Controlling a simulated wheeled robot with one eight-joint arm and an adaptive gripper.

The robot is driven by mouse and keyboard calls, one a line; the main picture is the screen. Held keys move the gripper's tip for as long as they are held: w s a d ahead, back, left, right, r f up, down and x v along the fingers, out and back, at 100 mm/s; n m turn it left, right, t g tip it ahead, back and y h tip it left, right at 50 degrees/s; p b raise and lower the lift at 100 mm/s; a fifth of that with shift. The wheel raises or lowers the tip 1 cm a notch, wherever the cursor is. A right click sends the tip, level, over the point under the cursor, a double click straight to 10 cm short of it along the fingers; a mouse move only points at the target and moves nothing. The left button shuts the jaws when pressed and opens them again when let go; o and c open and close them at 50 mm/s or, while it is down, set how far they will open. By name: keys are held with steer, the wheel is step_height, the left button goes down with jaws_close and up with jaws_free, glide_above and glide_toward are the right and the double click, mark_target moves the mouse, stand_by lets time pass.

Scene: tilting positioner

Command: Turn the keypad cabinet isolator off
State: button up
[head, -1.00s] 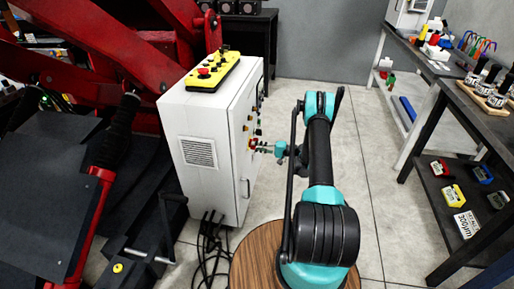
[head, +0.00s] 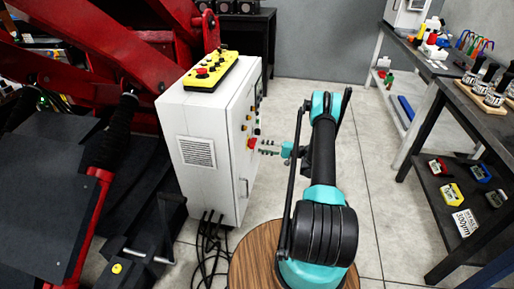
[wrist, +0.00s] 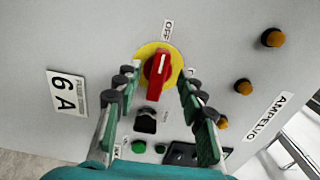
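The keypad cabinet (head: 208,150) is a white box left of my arm. Its isolator, a red rotary knob (wrist: 158,75) on a yellow disc (wrist: 148,50), fills the upper middle of the wrist view. An OFF label (wrist: 167,30) is above it; another label to the right is partly hidden by a finger. The knob's long handle runs roughly up and down in the wrist view, its upper end leaning toward OFF. In the head view the knob (head: 252,143) is just left of my gripper (head: 262,147). My gripper is open, one finger on each side in the wrist view, apparently short of the knob.
A black selector (wrist: 146,120) and green buttons (wrist: 139,146) sit below the knob. Amber lamps (wrist: 243,86) are to the right. A yellow keypad (head: 213,72) lies on the cabinet top. Cables (head: 210,235) hang below. The floor right of my arm is clear up to the workbench (head: 460,120).

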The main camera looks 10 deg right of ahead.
steer(key=v, duration=0.8)
steer(key=shift+a+r, duration=0.1)
steer(key=s+a+r+g+h, duration=0.25)
steer(key=a+r+h, duration=0.45)
steer(key=r, duration=0.8)
steer(key=s+a+r+n+h, duration=0.1)
steer(key=s+a+r+h, duration=0.15)
steer(key=s, duration=0.35)
steer(key=s+a+r+h, duration=0.1)
steer(key=s+a+r, duration=0.15)
steer(key=s, duration=0.25)
steer(key=s+d+n+h, duration=0.1)
steer(key=s+d+h, duration=0.1)
steer(key=s, duration=1)
steer(key=s+d+n+h, duration=0.1)
steer(key=s+d+h, duration=0.2)
steer(key=s, duration=0.9)
steer(key=shift+s+d+r+n+h, duration=0.2)
steer(key=shift+s+r+n+h, duration=0.25)
steer(key=shift+h, duration=0.3)
